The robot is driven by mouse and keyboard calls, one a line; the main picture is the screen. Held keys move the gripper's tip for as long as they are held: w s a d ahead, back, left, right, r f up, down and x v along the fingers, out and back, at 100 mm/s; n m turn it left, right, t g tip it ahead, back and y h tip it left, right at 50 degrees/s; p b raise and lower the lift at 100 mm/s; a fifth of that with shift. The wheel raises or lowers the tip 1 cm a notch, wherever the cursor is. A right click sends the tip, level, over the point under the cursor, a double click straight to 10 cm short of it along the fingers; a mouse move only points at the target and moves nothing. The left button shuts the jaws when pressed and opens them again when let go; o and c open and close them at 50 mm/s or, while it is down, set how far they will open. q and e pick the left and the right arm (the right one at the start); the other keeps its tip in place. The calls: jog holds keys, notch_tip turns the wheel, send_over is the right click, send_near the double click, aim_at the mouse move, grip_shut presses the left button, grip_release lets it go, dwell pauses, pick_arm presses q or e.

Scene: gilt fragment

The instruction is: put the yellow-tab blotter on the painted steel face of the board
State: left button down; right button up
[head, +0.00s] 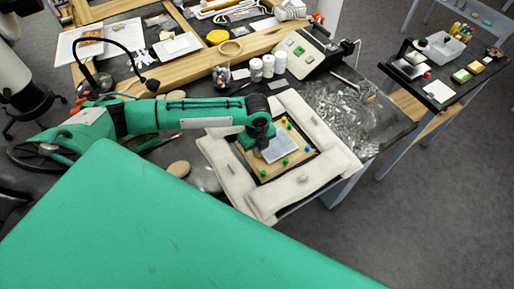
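A wooden board (267,172) lies inside a pale padded frame (228,166) on the dark bench. Several small green, yellow and blue pieces sit around its edges. A pale blue-grey rectangle (280,148) lies on the board; I cannot tell whether it is the painted steel face or a blotter. No yellow tab can be made out for sure. My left gripper (257,147) points down over the board's upper left part, beside the pale rectangle. Its fingers are too small and dark to read, and contact cannot be told. My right gripper is not in view.
Crumpled clear film (338,115) lies right of the frame. White-lidded jars (268,66) and a boxy device (305,50) stand behind it. A wooden beam (180,66) crosses the bench. A black gooseneck lamp (104,42) stands left. A side table (436,101) stands at right.

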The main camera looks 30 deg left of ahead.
pick_arm(q)
jog(key=shift+f, duration=0.35)
dwell(0.3)
jog(key=c, duration=1.6)
grip_release()
jog(key=shift+r, duration=0.1)
jog(key=shift+r+b, duration=1.55)
jog(key=shift+r, duration=5.25)
